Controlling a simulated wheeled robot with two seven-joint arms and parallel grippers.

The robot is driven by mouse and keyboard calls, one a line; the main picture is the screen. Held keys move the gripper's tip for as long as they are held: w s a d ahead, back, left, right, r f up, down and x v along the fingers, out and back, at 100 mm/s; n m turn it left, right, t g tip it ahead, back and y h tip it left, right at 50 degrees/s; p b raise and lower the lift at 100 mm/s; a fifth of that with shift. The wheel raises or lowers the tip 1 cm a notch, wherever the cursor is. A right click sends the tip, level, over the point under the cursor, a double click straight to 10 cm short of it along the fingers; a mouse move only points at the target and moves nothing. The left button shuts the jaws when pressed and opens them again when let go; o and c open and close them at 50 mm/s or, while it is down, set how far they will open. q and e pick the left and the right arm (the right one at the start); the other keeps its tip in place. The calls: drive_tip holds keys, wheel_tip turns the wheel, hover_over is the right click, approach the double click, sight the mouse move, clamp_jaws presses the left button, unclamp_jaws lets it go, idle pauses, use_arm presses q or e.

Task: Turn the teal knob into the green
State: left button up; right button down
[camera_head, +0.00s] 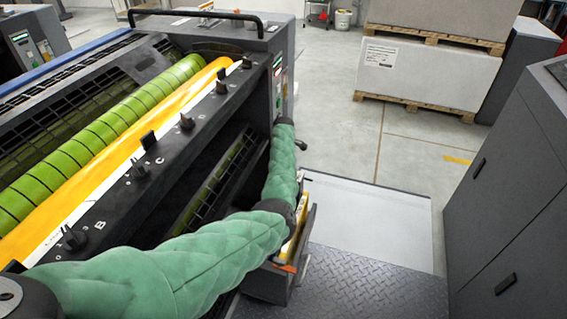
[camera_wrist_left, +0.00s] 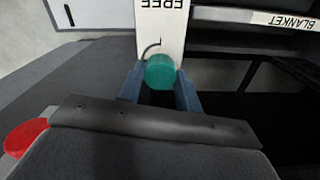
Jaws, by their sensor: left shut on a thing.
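The teal knob (camera_wrist_left: 160,72) sits in the left wrist view at the lower end of a white plate (camera_wrist_left: 160,35) lettered FREE, which appears upside down. A thin dark curved mark shows on the plate just above the knob. No green zone can be made out there. My left gripper (camera_wrist_left: 160,88) has its two blue fingers on either side of the knob and is shut on it. In the head view my green-sleeved left arm reaches to the end panel of the press (camera_head: 279,85); the knob is hidden there. My right gripper is not in view.
A red round button (camera_wrist_left: 24,136) is at the lower left in the wrist view. A strip marked BLANKET (camera_wrist_left: 285,20) is at the upper right. In the head view, black knobs (camera_head: 187,122) line the press rail.

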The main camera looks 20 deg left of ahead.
use_arm(q)
drive_tip(key=shift+n, duration=0.9)
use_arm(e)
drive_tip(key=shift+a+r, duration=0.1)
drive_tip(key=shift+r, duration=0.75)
use_arm(q)
drive_tip(key=o, duration=1)
wheel_tip(320, 180, up, 7)
drive_tip(key=shift+f+p, duration=0.1)
drive_tip(key=shift+p, duration=0.25)
drive_tip(key=shift+r, duration=0.5)
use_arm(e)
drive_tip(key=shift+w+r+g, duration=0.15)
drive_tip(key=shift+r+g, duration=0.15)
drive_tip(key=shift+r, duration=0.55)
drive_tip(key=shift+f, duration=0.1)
